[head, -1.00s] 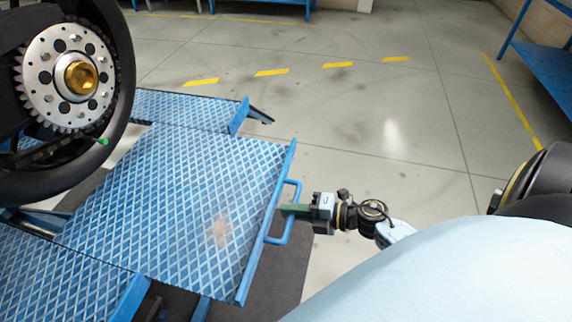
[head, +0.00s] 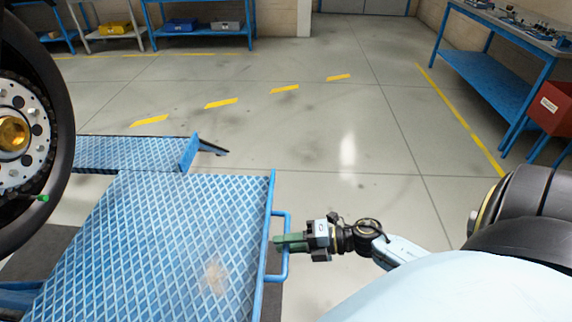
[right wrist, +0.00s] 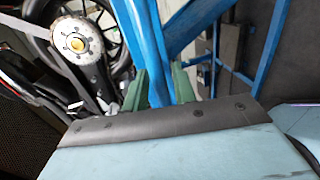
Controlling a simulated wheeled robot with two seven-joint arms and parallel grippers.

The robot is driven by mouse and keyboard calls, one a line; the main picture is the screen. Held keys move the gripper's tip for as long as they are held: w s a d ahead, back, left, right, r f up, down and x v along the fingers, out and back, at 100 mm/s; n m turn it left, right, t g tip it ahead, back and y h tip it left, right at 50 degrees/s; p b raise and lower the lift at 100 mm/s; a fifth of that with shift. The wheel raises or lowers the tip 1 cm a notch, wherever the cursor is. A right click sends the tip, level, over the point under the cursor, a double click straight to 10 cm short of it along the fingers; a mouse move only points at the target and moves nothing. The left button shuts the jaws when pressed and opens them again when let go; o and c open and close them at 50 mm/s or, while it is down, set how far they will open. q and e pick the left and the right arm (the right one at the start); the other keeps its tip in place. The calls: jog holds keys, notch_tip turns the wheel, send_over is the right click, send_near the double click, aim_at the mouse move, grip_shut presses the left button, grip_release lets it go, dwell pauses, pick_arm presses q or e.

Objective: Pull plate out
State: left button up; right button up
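The plate (head: 150,240) is a blue diamond-tread sheet with a worn patch, lying flat at lower left in the head view. A blue bar handle (head: 286,268) sticks out from its right edge. My right gripper (head: 284,242) has its green fingers across this handle, with the tips near the plate's edge. In the right wrist view, my right gripper (right wrist: 166,88) has a finger on either side of a blue bar and looks shut on the handle. The exact finger contact is partly hidden. My left gripper is out of view.
A motorcycle wheel (head: 20,135) stands at the left, above the plate. A blue ramp section (head: 130,152) lies beyond the plate. A workbench (head: 500,70) and a red bin (head: 552,105) are at the far right. Open floor (head: 350,130) lies between.

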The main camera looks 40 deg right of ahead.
jog(key=shift+o, duration=0.3)
jog(key=v, duration=1.3)
jog(key=shift+d+p, duration=0.15)
jog(key=shift+p, duration=0.3)
jog(key=shift+f, duration=0.15)
jog(key=s+d+f+m+h, duration=0.1)
jog(key=s+f+m+h, duration=0.1)
jog(key=f+m+h, duration=0.55)
jog(key=s+d+f+m+h, duration=0.1)
jog(key=d+f+m+h, duration=0.15)
jog(key=f+m, duration=0.85)
jog(key=s+a+f+m+g+h, duration=0.1)
jog(key=s+a+f+m+g, duration=0.1)
jog(key=s+a+f+g, duration=0.3)
jog(key=s+a+f+m+g, duration=0.3)
jog(key=s+a+f+g, duration=0.2)
jog(key=s+f, duration=0.9)
jog(key=shift+s+a+m+h, duration=0.15)
jog(key=shift+a+m+h, duration=0.2)
jog(key=shift+a+h, duration=0.1)
